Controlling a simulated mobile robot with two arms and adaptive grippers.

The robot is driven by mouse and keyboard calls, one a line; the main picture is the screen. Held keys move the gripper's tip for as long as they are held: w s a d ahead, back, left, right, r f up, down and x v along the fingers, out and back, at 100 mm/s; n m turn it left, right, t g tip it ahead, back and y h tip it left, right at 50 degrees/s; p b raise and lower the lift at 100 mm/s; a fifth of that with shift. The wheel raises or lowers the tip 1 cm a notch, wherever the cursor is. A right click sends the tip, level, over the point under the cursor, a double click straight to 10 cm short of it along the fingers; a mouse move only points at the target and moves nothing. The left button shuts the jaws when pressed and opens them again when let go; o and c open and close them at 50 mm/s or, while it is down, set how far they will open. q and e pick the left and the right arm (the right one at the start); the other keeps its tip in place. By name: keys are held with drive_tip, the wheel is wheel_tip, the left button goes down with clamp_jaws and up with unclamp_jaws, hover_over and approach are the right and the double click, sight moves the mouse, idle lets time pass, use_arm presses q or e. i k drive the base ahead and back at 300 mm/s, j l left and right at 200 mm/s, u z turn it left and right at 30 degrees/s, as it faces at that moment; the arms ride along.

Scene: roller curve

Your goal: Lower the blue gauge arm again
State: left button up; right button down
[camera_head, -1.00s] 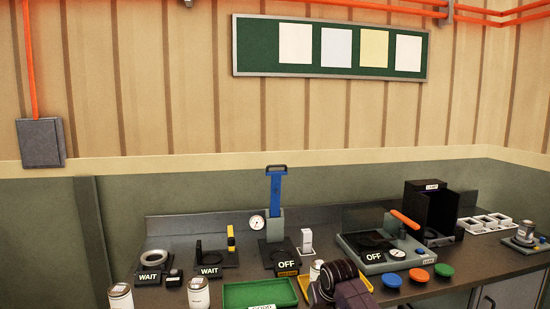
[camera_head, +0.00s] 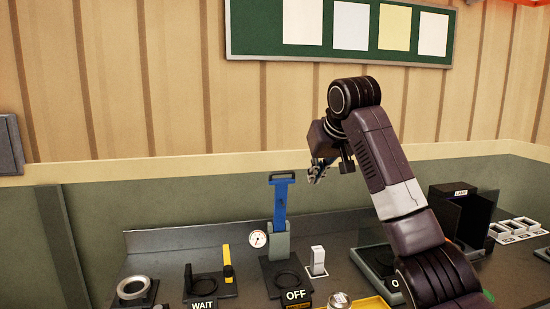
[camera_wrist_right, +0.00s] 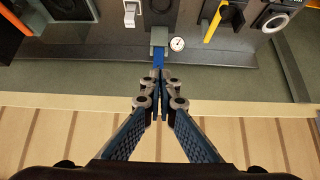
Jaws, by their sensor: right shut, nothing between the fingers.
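The blue gauge arm (camera_head: 280,205) stands upright on its grey post in the head view, with a dark handle at its top. A round white dial (camera_head: 258,239) sits at its left, and an OFF sign (camera_head: 296,295) is on the base in front. My right gripper (camera_head: 318,170) is above and to the right of the arm's handle, apart from it, fingers shut and empty. In the right wrist view the closed fingers (camera_wrist_right: 160,85) overlap the blue arm (camera_wrist_right: 158,60) and hide most of it. My left gripper is not in view.
A white switch block (camera_head: 318,262) stands right of the gauge base. A yellow lever (camera_head: 227,262) on a WAIT station and a ring fixture (camera_head: 133,288) stand to the left. A black box (camera_head: 462,212) stands at the right. The wall is behind the bench.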

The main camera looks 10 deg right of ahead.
sight(281, 184)
drive_tip(key=i, duration=1.1)
